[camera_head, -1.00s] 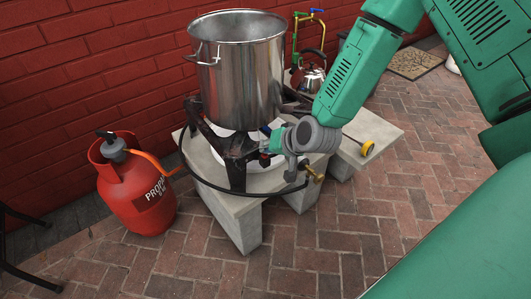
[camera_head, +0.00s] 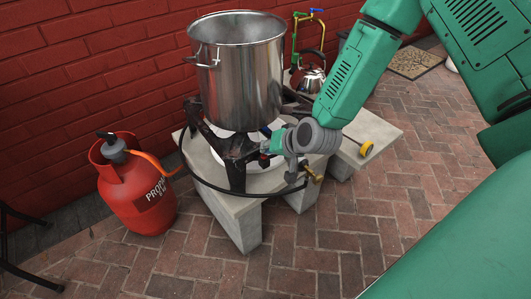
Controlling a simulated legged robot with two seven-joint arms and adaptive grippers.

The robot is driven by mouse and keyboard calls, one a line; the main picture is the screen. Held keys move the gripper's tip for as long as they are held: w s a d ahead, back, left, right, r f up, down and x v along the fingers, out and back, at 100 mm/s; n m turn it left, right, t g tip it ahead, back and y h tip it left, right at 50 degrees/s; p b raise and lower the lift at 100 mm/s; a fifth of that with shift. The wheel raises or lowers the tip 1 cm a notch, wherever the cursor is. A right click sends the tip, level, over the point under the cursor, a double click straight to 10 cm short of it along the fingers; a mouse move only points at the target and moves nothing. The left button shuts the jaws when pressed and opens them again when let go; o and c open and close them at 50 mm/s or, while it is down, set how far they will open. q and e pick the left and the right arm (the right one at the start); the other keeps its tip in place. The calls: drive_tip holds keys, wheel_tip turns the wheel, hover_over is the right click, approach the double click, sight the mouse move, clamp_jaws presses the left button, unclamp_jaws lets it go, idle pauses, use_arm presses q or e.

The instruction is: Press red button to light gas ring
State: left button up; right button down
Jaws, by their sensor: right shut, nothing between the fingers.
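My right gripper (camera_head: 276,147) is shut and empty, at the front right of the black gas ring stand (camera_head: 237,150), below the pot. It is small and partly merged with my grey wrist in the picture. A small red spot (camera_head: 264,160), perhaps the red button, shows just below the fingertips. I cannot tell whether they touch it. A brass valve (camera_head: 312,174) with the black hose sits just right of it. No flame is visible under the pot. My left gripper is not in view.
A large steel pot (camera_head: 240,75) stands on the ring, on a concrete slab bench (camera_head: 235,202). A red propane cylinder (camera_head: 135,190) stands at left. A kettle (camera_head: 308,76) is behind, and a yellow-ended tool (camera_head: 366,148) lies on the bench's right. Brick floor in front is clear.

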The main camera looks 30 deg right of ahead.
drive_tip(key=shift+r, duration=0.1)
wheel_tip(320, 180, up, 6)
drive_tip(key=p, duration=0.6)
drive_tip(key=s+a+f+n+g+p, duration=0.1)
drive_tip(key=s+f+n+g, duration=0.1)
drive_tip(key=s, duration=0.8)
drive_tip(key=s+a+f+n+g+h+p, duration=0.1)
drive_tip(key=s+f+n+g+p, duration=0.1)
drive_tip(key=s, duration=0.8)
drive_tip(key=s+a+f+n+g+p, duration=0.1)
drive_tip(key=s+f+n+g+p, duration=0.1)
drive_tip(key=s, duration=0.7)
drive_tip(key=shift+s+a+n+g+h, duration=0.35)
drive_tip(key=shift+n+g, duration=0.45)
drive_tip(key=shift+g, duration=0.4)
drive_tip(key=shift+d, duration=0.1)
